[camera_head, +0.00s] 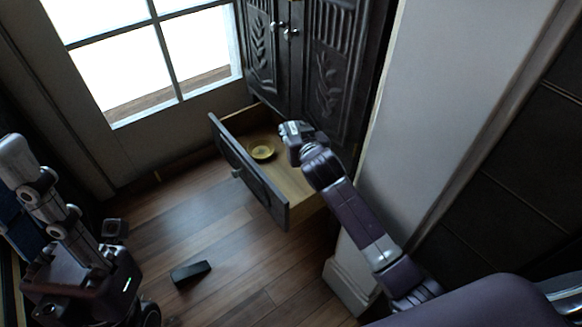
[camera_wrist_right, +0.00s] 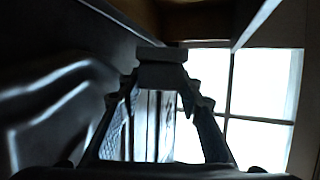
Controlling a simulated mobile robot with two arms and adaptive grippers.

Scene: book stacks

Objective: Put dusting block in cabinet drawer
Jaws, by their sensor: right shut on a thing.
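My right gripper (camera_head: 291,130) is over the inner right part of the open cabinet drawer (camera_head: 250,180), close to the cabinet doors. In the right wrist view its two fingers close on a small dark block (camera_wrist_right: 162,72), likely the dusting block. In the head view the held thing is hard to make out. The drawer is pulled well out below the doors, and its wooden floor shows.
A yellow round dish (camera_head: 262,149) lies in the drawer. The dark carved cabinet (camera_head: 322,75) stands behind it, with a bright window (camera_head: 150,55) to the left. A black oblong object (camera_head: 191,272) lies on the wooden floor. A pale wall (camera_head: 440,90) borders the right.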

